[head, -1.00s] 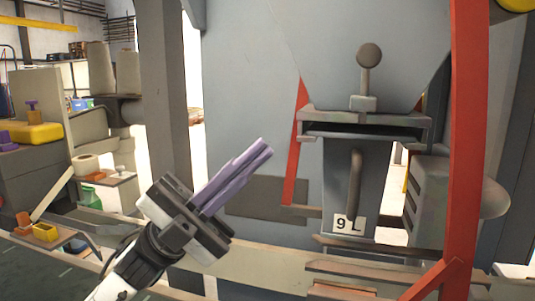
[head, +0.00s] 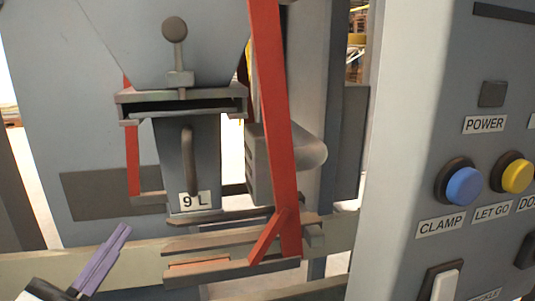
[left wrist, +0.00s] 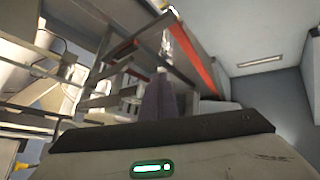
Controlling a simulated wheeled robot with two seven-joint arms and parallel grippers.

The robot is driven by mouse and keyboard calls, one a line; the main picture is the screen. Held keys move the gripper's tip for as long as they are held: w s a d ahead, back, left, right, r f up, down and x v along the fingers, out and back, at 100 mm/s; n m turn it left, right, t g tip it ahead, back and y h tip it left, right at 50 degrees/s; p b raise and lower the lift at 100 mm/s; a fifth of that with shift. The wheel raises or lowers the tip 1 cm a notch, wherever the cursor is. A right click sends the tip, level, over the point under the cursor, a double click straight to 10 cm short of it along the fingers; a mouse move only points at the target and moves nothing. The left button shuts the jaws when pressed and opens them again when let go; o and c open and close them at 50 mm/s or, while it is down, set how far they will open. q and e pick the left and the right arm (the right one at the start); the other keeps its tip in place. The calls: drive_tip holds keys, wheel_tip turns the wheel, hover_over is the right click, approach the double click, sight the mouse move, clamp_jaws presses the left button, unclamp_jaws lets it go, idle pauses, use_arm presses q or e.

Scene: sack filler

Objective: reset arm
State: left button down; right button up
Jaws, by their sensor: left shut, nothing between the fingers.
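My left gripper (head: 122,232) is at the lower left of the head view, its purple fingers shut with nothing between them. It points up and to the right, in front of the sack filler and apart from it. The fingers also show in the left wrist view (left wrist: 158,100). The sack filler (head: 170,50) has a grey hopper, a ball-topped lever (head: 175,30) and a chute labelled 9 L (head: 193,201). My right gripper is not in view.
A grey control panel (head: 410,120) fills the right side, with a blue CLAMP button (head: 464,186), a yellow LET GO button (head: 517,176) and a white switch (head: 445,286). A red post (head: 272,120) and a beige rail (head: 345,232) stand in front of the filler.

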use_arm(q)
drive_tip(key=s+d+f+n+g+y, duration=0.2)
drive_tip(key=f+n+g+y, duration=0.15)
drive_tip(key=f, duration=0.95)
drive_tip(key=s+d+f+n+g+y, duration=0.1)
drive_tip(key=s+f+n+g+y, duration=0.2)
drive_tip(key=f, duration=1)
drive_tip(key=s+d+f+n+g, duration=0.1)
drive_tip(key=s+d+f+g, duration=0.1)
drive_tip(key=s+f, duration=0.2)
drive_tip(key=s+d+f+n+g, duration=0.1)
drive_tip(key=s+d+f+g, duration=0.1)
drive_tip(key=s+f, duration=0.3)
drive_tip(key=s+d+f+n+g, duration=0.1)
drive_tip(key=s+d+f+g, duration=0.1)
drive_tip(key=s+f, duration=0.3)
drive_tip(key=shift+s+d+f+g+h, duration=0.2)
drive_tip(key=shift+d+f, duration=0.15)
drive_tip(key=shift+f, duration=0.15)
drive_tip(key=shift+s+d+f+g+h, duration=0.15)
drive_tip(key=shift+d+f, duration=0.15)
drive_tip(key=shift+f, duration=0.15)
drive_tip(key=shift+w, duration=0.1)
